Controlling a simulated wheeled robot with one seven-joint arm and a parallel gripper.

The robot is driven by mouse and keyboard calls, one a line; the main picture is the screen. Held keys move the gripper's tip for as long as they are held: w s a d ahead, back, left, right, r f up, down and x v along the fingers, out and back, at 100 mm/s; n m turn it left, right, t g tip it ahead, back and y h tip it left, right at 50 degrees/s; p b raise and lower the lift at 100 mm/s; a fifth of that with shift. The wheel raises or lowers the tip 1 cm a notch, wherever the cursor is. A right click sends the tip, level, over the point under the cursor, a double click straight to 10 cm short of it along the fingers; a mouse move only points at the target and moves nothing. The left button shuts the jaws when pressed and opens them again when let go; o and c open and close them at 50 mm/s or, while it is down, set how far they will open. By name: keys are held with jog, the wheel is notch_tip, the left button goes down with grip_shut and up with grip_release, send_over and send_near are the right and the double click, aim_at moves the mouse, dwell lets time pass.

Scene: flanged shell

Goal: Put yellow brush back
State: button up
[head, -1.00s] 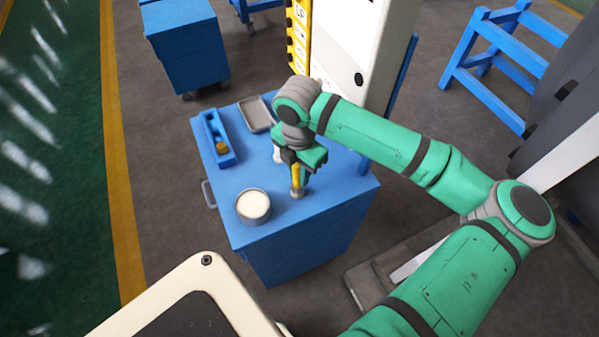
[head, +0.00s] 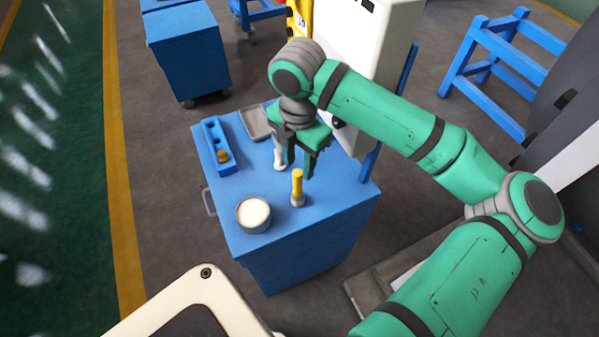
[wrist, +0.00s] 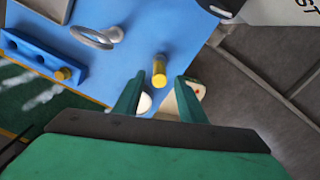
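The yellow brush (head: 297,185) stands upright on the blue cart top (head: 325,196), its grey end down. In the wrist view the yellow brush (wrist: 160,70) shows beyond the fingertips, between their lines. My gripper (head: 300,168) is open and empty, above and slightly behind the brush, apart from it. Its two green fingers (wrist: 159,97) are spread wide in the wrist view. A blue holder with round holes (head: 211,138) lies at the cart's left side, with a small yellow-orange piece (head: 223,156) at its near end.
A round can with pale contents (head: 253,212) stands at the cart's near left. A white-and-grey upright item (head: 279,158) stands close behind my gripper. A grey tray (head: 256,122) lies at the back. A white cabinet (head: 365,65) rises behind the cart.

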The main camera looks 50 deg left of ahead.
jog(key=shift+r, duration=1.55)
